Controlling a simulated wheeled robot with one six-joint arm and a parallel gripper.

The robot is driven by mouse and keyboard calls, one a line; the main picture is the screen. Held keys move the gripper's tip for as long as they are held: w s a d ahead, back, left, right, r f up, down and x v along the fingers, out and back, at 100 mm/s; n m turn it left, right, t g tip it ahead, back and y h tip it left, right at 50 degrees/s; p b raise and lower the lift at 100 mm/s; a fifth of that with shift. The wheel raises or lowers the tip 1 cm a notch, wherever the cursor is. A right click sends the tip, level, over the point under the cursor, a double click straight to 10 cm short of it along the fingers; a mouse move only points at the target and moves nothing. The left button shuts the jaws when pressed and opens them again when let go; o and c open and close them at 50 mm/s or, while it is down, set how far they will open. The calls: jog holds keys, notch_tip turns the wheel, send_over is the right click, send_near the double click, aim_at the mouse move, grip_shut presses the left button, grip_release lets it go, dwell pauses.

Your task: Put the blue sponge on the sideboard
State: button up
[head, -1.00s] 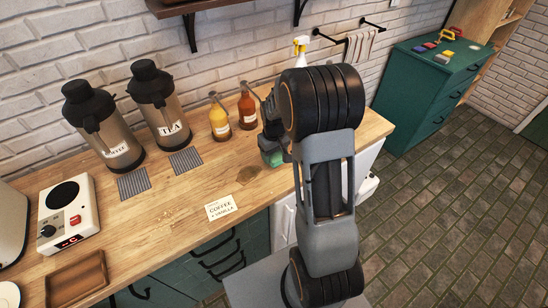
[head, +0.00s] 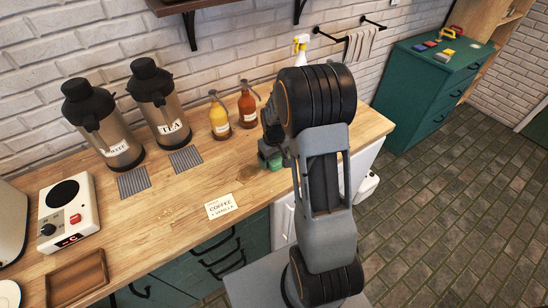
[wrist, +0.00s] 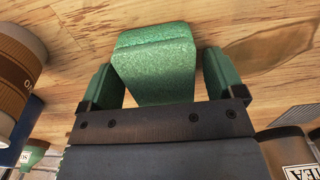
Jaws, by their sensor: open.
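My gripper (wrist: 158,62) is open, its two green-padded fingers on either side of a green sponge-like block (wrist: 155,65) at the wood counter. In the head view my gripper (head: 270,157) is low over the counter's right part, mostly hidden behind my arm. No blue sponge is clear beside it. A teal cabinet (head: 412,100), likely the sideboard, stands at the far right. A small blue piece (head: 417,49) lies on its top beside a red piece (head: 430,44) and a yellow piece (head: 448,53); whether the blue one is the sponge I cannot tell.
Yellow (head: 220,120) and orange-red (head: 247,108) bottles stand behind my gripper. A tea flask (head: 165,115), a coffee flask (head: 105,130) and a card (head: 221,206) are to the left. A spray bottle (head: 301,45) is behind my arm. A brown patch (wrist: 265,40) shows on the wood.

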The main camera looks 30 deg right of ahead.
notch_tip(320, 180, up, 12)
jog(key=s+a+r+t, duration=0.2)
jog(key=s+a+r, duration=0.1)
jog(key=s, duration=0.5)
jog(key=s+a+r+m+t, duration=0.1)
jog(key=s+a+r+t, duration=0.1)
jog(key=s+a+r, duration=0.2)
jog(key=shift+s+a+b, duration=0.35)
jog(key=shift+s+a, duration=0.85)
jog(key=shift+s, duration=0.7)
